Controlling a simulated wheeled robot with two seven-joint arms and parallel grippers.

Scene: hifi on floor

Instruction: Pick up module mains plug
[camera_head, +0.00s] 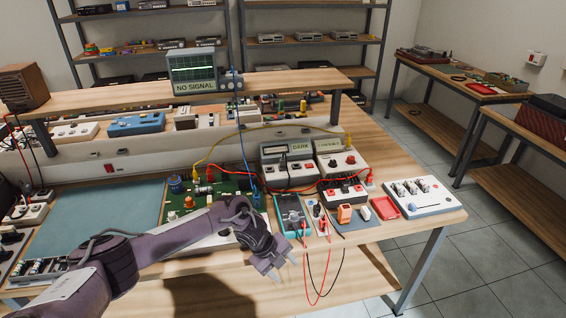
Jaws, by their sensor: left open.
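My left gripper (286,269) is open and empty. It hangs by the front edge of the workbench (440,215), its fingers pointing down and right. On the mat to its right are a small white block (364,213), an orange block (344,213) and small black-and-white pieces (318,210). I cannot tell for sure which of these is the module mains plug. The gripper is apart from all of them. My right gripper is not in view.
A teal multimeter (291,214) with red and black leads hanging over the edge stands close to the gripper. Behind are a green circuit board (222,190), a module marked DARK (289,172) and looping cables. A white switch panel (415,196) and red tray (384,208) lie right.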

